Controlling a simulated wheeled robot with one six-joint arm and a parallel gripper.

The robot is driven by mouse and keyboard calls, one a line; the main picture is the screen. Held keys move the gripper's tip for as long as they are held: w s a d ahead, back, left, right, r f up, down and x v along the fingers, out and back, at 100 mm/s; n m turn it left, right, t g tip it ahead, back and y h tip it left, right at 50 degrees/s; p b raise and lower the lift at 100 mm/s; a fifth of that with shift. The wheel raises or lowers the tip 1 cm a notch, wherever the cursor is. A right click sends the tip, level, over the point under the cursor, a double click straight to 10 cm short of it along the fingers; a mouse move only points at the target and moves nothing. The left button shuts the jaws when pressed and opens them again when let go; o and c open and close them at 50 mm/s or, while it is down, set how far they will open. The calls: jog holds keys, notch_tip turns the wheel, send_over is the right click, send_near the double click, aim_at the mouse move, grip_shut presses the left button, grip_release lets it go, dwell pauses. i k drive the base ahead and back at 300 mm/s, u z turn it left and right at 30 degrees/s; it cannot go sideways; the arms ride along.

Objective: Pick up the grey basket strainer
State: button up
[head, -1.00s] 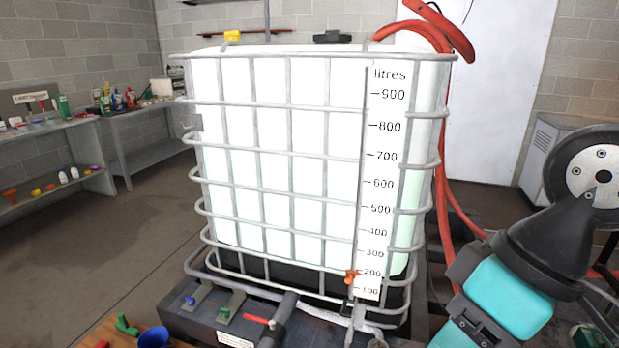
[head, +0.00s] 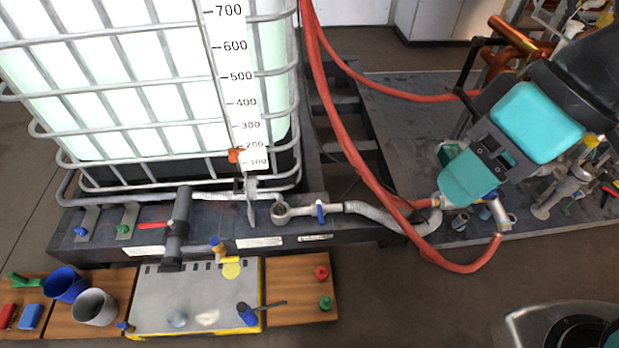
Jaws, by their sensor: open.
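The grey basket strainer appears to be the grey cup-shaped piece (head: 94,307) at the lower left of the head view. It leans on its side on a wooden board, its round mouth tilted up. A similar blue cup (head: 65,284) lies right behind it, up and to the left. I cannot make out my gripper's jaws in this view. Nothing covers the strainer.
A caged white tank (head: 140,85) stands on a dark pallet behind the boards. A grey, yellow-edged mat (head: 160,285) with small parts lies right of the strainer. Bare floor (head: 420,290) is clear at lower middle.

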aim_at(280, 210)
jog(key=z, duration=1.55)
jog(key=k, duration=1.4)
jog(key=u, duration=1.75)
jog(key=i, duration=0.5)
jog(key=u, duration=0.05)
